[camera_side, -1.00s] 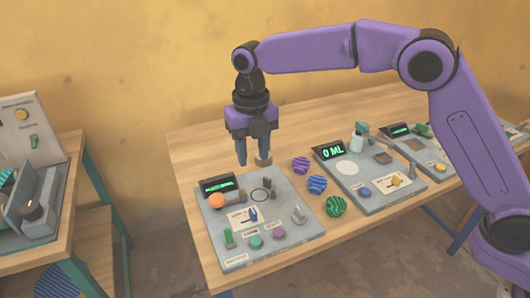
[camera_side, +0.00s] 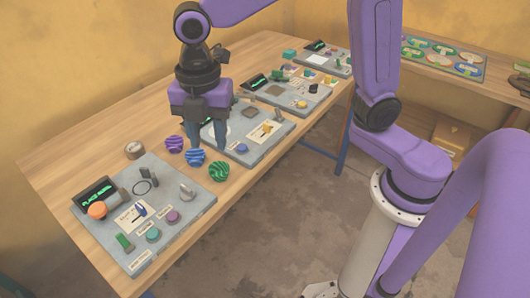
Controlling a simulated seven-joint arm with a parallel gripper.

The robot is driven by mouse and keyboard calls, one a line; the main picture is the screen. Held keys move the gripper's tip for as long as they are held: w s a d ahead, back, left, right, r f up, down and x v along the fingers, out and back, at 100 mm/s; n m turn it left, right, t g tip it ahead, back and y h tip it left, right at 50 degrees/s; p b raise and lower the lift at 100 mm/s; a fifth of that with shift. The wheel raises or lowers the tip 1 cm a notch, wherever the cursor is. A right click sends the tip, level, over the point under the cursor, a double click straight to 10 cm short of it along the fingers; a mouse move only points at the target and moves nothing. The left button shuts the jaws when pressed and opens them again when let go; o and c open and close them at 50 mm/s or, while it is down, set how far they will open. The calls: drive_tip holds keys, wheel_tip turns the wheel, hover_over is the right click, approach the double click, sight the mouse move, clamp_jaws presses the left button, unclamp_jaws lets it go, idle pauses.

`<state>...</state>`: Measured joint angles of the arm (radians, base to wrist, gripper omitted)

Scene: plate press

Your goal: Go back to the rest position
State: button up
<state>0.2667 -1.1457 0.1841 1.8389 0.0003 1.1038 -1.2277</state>
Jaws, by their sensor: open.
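My gripper (camera_side: 208,145) hangs pointing down, its two fingers apart, with nothing seen between them. In the picture it is just behind the striped balls and in front of the second grey panel (camera_side: 215,158), part of which it hides. Its exact height above the table is hard to tell. A small round brown-grey piece (camera_side: 134,149) stands on the table behind that panel.
A purple ball (camera_side: 175,143), a blue ball (camera_side: 195,157) and a green ball (camera_side: 219,171) lie between the panels. More panels, such as a third one (camera_side: 285,101), line the wooden table (camera_side: 75,160). A side table (camera_side: 480,88) holds a board of round pieces.

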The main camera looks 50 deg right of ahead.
drive_tip(key=s+d+f+m, duration=0.2)
drive_tip(key=s+d+m, duration=0.3)
drive_tip(key=s+d, duration=0.3)
drive_tip(key=s+d+f+m, duration=0.1)
drive_tip(key=s+d+m, duration=0.5)
drive_tip(key=s+d, duration=0.3)
drive_tip(key=shift+s+f+m, duration=0.3)
drive_tip(key=shift+s+f, duration=0.1)
drive_tip(key=shift+s, duration=0.05)
